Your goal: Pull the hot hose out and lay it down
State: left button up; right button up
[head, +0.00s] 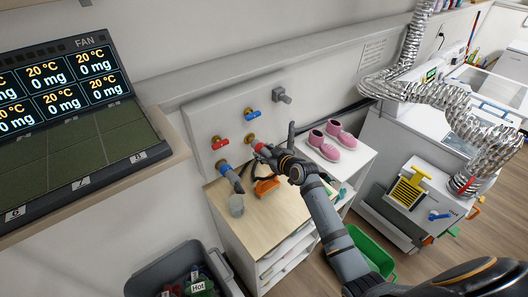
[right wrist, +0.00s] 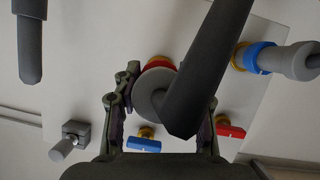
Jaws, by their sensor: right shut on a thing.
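The hot hose, a grey bent tube with a red collar (head: 259,147), is at the wall panel beside a brass fitting. In the right wrist view its dark tube (right wrist: 208,65) runs up between the fingers, with the red collar close against the brass; whether a gap has opened there I cannot tell. My right gripper (right wrist: 165,115) is shut on the hose, one finger on each side. In the head view the gripper (head: 272,155) hides much of the hose. My left gripper is not in view.
The panel (head: 204,111) also bears a blue-collared hose (head: 229,173), a red handle (head: 220,143), a blue handle (head: 252,115) and a grey peg (head: 282,96). Pink shoes (head: 323,144) stand to the right.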

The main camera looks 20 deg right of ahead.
jog(key=s, duration=0.1)
jog(key=s+d+p, duration=0.1)
jog(key=s, duration=0.2)
jog(key=shift+s+d, duration=0.1)
jog(key=shift+d, duration=0.15)
dwell(0.5)
dwell(0.4)
notch_tip(320, 180, down, 8)
jog(key=b, duration=0.7)
jog(key=shift+r, duration=0.4)
